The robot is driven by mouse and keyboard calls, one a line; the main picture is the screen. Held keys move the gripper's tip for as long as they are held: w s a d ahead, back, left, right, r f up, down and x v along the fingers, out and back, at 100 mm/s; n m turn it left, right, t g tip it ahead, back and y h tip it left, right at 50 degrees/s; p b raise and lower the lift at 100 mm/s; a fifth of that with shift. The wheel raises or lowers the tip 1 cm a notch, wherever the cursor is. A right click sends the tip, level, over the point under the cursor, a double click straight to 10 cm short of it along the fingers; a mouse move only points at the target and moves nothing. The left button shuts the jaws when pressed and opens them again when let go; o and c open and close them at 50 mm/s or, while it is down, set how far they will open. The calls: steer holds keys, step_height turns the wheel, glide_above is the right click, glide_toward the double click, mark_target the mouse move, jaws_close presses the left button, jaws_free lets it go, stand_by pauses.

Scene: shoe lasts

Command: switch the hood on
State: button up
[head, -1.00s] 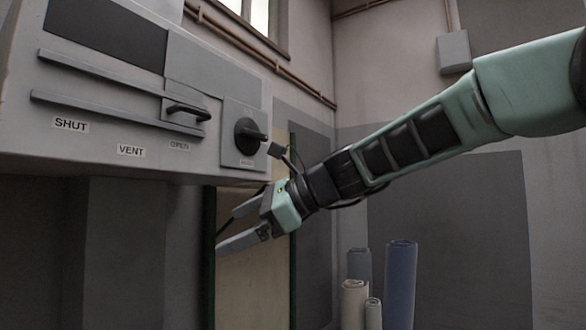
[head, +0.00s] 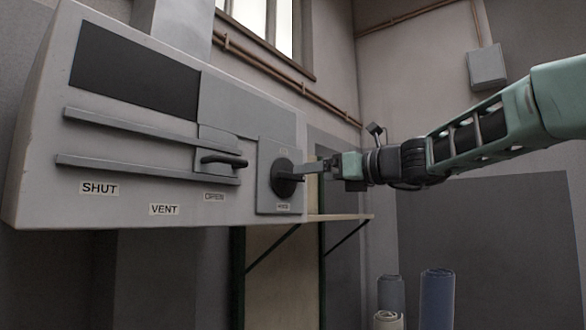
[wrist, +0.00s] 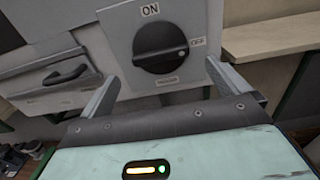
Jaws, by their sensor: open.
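The hood (head: 250,110) is a pale grey wall unit with a dark window panel. At its right end a square plate carries a round black rotary switch (head: 284,178), which also shows in the wrist view (wrist: 160,48). In the wrist view the ON label (wrist: 150,10) is above the knob and the OFF label (wrist: 197,42) is at its right. The knob's bar lies roughly level, its white-dotted end toward OFF. My gripper (wrist: 176,90) is open, its two fingers either side of the switch in that view. In the head view the fingertips (head: 306,170) are close to the knob; contact cannot be told.
A sliding handle (head: 224,160) sits on rails left of the switch, above labels SHUT, VENT and OPEN. A wooden shelf (head: 345,217) is below and right of the switch. Rolled material (head: 437,297) stands on the lower right.

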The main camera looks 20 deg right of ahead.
mark_target(292, 173)
steer(key=p+x, duration=0.2)
steer(key=x, duration=0.6)
steer(key=shift+a+p, duration=0.1)
steer(key=shift+p, duration=0.3)
steer(key=c, duration=0.8)
